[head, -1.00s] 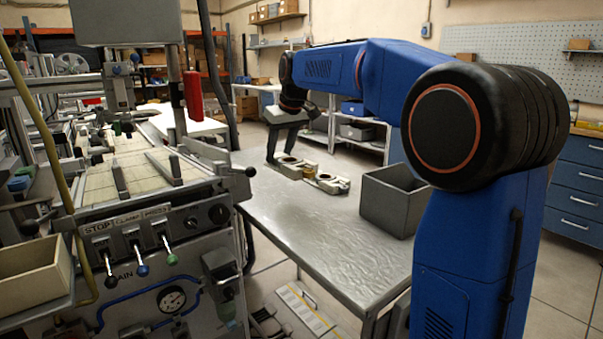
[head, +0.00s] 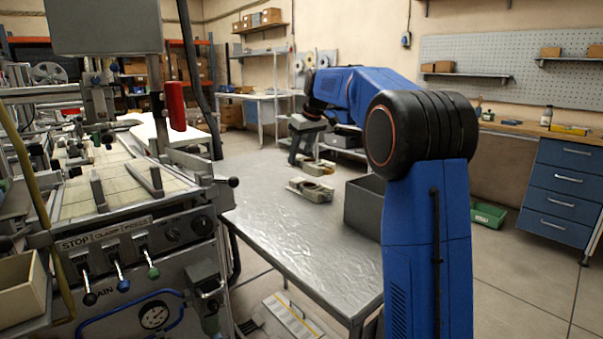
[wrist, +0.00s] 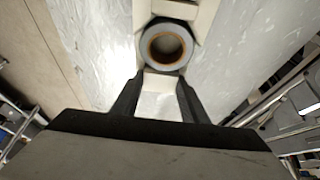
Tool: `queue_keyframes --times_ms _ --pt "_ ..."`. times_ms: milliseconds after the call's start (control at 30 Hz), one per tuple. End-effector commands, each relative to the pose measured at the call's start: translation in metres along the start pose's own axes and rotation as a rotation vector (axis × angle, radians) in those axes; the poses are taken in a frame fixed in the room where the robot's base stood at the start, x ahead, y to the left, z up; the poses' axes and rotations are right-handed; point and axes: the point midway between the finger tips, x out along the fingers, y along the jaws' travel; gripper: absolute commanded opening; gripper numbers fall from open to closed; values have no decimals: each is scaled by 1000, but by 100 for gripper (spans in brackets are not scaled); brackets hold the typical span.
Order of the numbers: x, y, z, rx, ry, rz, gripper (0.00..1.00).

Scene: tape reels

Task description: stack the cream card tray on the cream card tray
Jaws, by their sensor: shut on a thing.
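My gripper (head: 303,158) points down over the far part of the metal table. It is shut on a cream card tray (head: 320,167), partly hidden behind the fingers. In the wrist view, the fingertips (wrist: 162,78) close on the near end of this tray (wrist: 160,82), and a grey ring with a tan inner rim (wrist: 166,45) shows just beyond them. A second cream card tray (head: 311,191) lies on the table, nearer the head camera and apart from the gripper. Whether the held tray is clear of the table, I cannot tell.
A grey open bin (head: 364,207) stands on the metal table (head: 275,235), right of the trays. The table's front half is clear. A machine with levers and a gauge (head: 150,270) stands at the left. A blue drawer cabinet (head: 566,190) is at the right.

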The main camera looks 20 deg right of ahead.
Motion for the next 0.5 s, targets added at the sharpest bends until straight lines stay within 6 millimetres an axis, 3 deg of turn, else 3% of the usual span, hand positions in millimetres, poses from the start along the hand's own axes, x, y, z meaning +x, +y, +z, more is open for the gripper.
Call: queue_keyframes --times_ms 267,500 --pt "18 0 8 0 -1 0 13" --pt "47 -1 20 -1 -2 -1 13"
